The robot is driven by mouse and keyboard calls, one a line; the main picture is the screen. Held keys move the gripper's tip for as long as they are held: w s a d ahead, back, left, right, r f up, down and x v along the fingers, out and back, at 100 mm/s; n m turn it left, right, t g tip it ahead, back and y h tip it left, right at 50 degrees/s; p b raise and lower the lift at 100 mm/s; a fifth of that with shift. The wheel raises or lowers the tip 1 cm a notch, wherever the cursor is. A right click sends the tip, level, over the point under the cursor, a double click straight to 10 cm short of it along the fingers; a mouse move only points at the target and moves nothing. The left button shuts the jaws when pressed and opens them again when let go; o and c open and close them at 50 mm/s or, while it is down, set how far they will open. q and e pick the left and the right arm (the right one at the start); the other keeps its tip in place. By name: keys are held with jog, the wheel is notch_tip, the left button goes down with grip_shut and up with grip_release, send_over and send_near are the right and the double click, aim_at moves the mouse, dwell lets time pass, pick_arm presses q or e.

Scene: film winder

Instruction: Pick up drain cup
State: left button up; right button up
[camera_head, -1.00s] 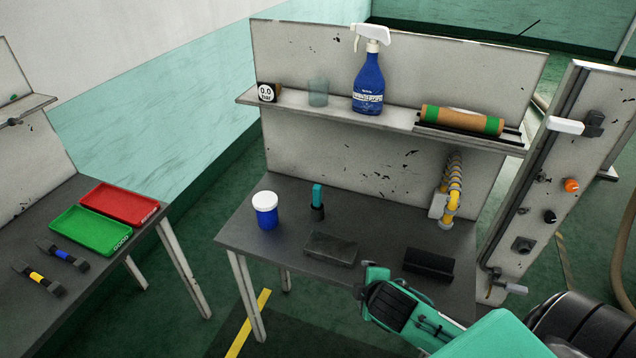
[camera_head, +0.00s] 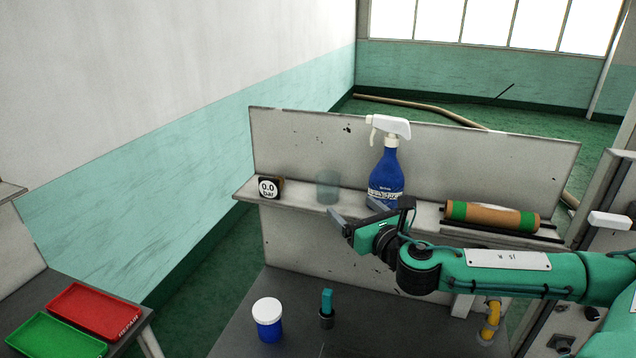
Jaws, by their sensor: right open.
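The drain cup appears to be the translucent grey-green cup (camera_head: 328,187) standing upright on the shelf (camera_head: 292,192) of the bench's back panel. My right gripper (camera_head: 353,208) is open, its arm reaching in from the right. Its fingers point left and up toward the cup, just to the right of and below it in the picture. Nothing is between the fingers. I cannot tell whether a fingertip touches the cup or the shelf edge. My left gripper is not in view.
A 0.0 bar gauge (camera_head: 269,188) stands left of the cup and a blue spray bottle (camera_head: 386,176) right of it. A brown roll (camera_head: 492,217) lies further right. A blue jar (camera_head: 268,321) and a teal-topped tool (camera_head: 327,307) stand on the bench below.

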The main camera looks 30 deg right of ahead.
aim_at(333, 187)
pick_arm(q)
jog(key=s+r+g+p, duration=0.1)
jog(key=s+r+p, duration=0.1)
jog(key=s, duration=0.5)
pick_arm(e)
jog(key=w, duration=0.2)
jog(key=w+p, duration=0.1)
jog(key=w, duration=0.4)
jog(key=shift+w+d+r, duration=0.2)
jog(key=shift+w+d, duration=0.15)
jog(key=shift+w, duration=0.05)
jog(key=shift+w+d+r+p, duration=0.1)
jog(key=shift+w+p, duration=0.3)
jog(key=shift+p, duration=0.05)
jog(key=w, duration=0.1)
jog(key=w+p, duration=0.2)
jog(key=w, duration=0.1)
jog(key=shift+d, duration=0.3)
jog(key=shift+w, duration=0.2)
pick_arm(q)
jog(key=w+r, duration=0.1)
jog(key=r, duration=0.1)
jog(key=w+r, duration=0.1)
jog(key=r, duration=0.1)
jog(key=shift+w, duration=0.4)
pick_arm(e)
jog(key=shift+c, duration=0.2)
jog(key=c, duration=1)
